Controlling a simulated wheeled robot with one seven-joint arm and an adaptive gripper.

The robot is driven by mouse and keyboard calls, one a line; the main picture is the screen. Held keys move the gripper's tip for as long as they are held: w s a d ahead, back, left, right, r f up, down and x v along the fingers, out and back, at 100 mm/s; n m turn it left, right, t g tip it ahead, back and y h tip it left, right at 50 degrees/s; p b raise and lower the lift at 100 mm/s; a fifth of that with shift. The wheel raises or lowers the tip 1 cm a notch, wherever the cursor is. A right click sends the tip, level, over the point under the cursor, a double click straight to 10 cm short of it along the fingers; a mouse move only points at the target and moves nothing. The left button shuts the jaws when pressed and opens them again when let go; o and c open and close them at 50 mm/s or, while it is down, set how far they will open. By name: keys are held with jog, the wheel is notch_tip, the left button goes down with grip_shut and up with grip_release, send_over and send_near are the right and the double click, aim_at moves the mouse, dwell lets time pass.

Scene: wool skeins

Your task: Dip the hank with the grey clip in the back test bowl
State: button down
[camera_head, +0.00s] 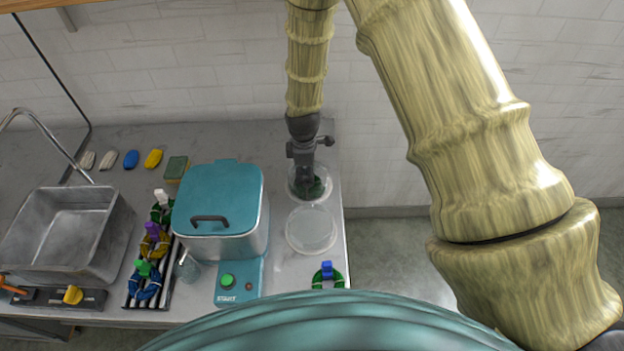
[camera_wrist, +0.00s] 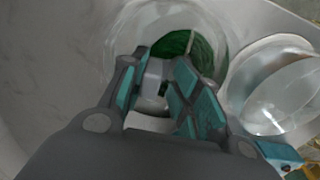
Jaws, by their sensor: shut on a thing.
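My gripper (camera_head: 305,178) points down over the back test bowl (camera_head: 294,190), a clear glass bowl near the counter's right edge. In the wrist view my gripper (camera_wrist: 155,92) is shut on the grey clip (camera_wrist: 153,75). The dark green hank (camera_wrist: 178,44) hangs from that clip, inside the outline of the back bowl; it shows as a green patch in the head view (camera_head: 317,188). I cannot tell whether the hank touches the bowl's bottom or any liquid. The front test bowl (camera_head: 311,231), also clear, stands nearer; it shows at the right in the wrist view (camera_wrist: 285,95).
A green hank with a blue clip (camera_head: 327,270) lies in front of the front bowl. A steel vat with a teal lid (camera_head: 228,190) stands left of the bowls. Further left are a rack (camera_head: 134,302) with several clipped hanks and a sink (camera_head: 68,235). A wall stands behind.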

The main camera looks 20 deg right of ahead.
jog(key=shift+s+a+f, duration=0.1)
jog(key=shift+s+f, duration=0.1)
jog(key=shift+s, duration=0.25)
jog(key=shift+s+a+f, duration=0.1)
jog(key=shift+s+f, duration=0.1)
jog(key=shift+s, duration=0.2)
jog(key=shift+d, duration=0.25)
jog(key=shift+w+d+r+p, duration=0.15)
jog(key=shift+r+p, duration=0.8)
jog(key=shift+r, duration=0.05)
jog(key=shift+s+r+p, duration=0.2)
jog(key=shift+r+p, duration=0.3)
jog(key=shift+r, duration=0.45)
jog(key=shift+s+r+p, duration=0.15)
jog(key=shift+r+p, duration=0.3)
jog(key=shift+r, duration=0.45)
jog(key=shift+w+r+p, duration=0.35)
jog(key=shift+r+p, duration=0.15)
jog(key=shift+r, duration=0.2)
jog(key=shift+r+p, duration=1.05)
jog(key=shift+r, duration=0.7)
